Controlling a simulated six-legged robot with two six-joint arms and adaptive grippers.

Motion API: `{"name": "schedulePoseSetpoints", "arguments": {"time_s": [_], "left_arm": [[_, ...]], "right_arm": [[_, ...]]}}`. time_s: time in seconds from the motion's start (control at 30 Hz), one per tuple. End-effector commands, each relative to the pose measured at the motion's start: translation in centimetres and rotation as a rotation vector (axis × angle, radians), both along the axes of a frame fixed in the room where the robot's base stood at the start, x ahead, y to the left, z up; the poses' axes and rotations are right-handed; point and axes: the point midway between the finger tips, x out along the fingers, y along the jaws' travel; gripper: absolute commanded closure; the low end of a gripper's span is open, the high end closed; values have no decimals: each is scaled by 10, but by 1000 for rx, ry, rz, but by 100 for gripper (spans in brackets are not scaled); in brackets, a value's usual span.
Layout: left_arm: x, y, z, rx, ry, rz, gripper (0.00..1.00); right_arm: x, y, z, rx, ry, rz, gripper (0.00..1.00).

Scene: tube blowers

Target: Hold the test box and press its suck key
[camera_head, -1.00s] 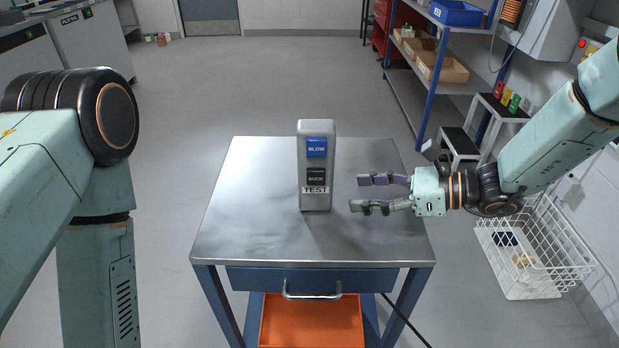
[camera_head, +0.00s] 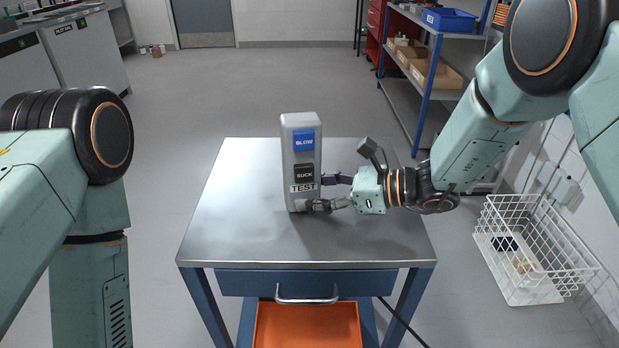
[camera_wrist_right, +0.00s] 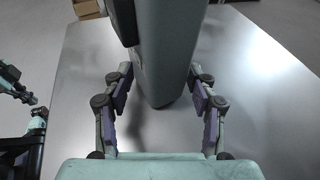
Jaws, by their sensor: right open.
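The test box (camera_head: 304,135) is a tall grey block standing on the metal table. Its front has a blue BLOW key (camera_head: 304,143) above a black SUCK key (camera_head: 304,174), with a TEST label (camera_head: 303,188) below. My right gripper (camera_head: 322,193) is open at the lower right of the box, one finger toward the front and one behind. In the right wrist view the box (camera_wrist_right: 165,50) stands between the open fingers (camera_wrist_right: 162,95), with gaps seen on both sides. My left arm is at the left of the head view; its gripper does not show there.
The metal table (camera_head: 245,230) has bare room left of the box and in front. Below are a drawer handle (camera_head: 308,299) and an orange tray (camera_head: 306,328). A white wire basket (camera_head: 510,240) and a blue-posted shelf (camera_head: 424,100) stand to the right.

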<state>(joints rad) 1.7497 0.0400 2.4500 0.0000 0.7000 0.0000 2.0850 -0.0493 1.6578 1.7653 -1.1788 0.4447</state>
Motion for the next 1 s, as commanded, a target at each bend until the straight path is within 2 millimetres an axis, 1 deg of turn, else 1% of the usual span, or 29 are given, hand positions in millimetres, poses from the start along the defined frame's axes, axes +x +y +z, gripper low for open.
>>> {"name": "schedulePoseSetpoints", "arguments": {"time_s": [0.23, 0.63, 0.7, 0.73, 1.0], "left_arm": [[0, 0, 0, 0, 0, 0, 100], [0, 0, 0, 0, 0, 0, 100], [0, 0, 0, 0, 0, 0, 100], [0, 0, 0, 0, 0, 0, 100], [0, 0, 0, 0, 0, 0, 100]], "right_arm": [[0, 0, 0, 0, 0, -1, 43], [0, 0, 0, 0, 0, -1, 77], [0, 0, 0, 0, 0, -1, 76], [0, 0, 0, 0, 0, 0, 60], [0, 0, 0, 0, 1, 0, 83]]}}
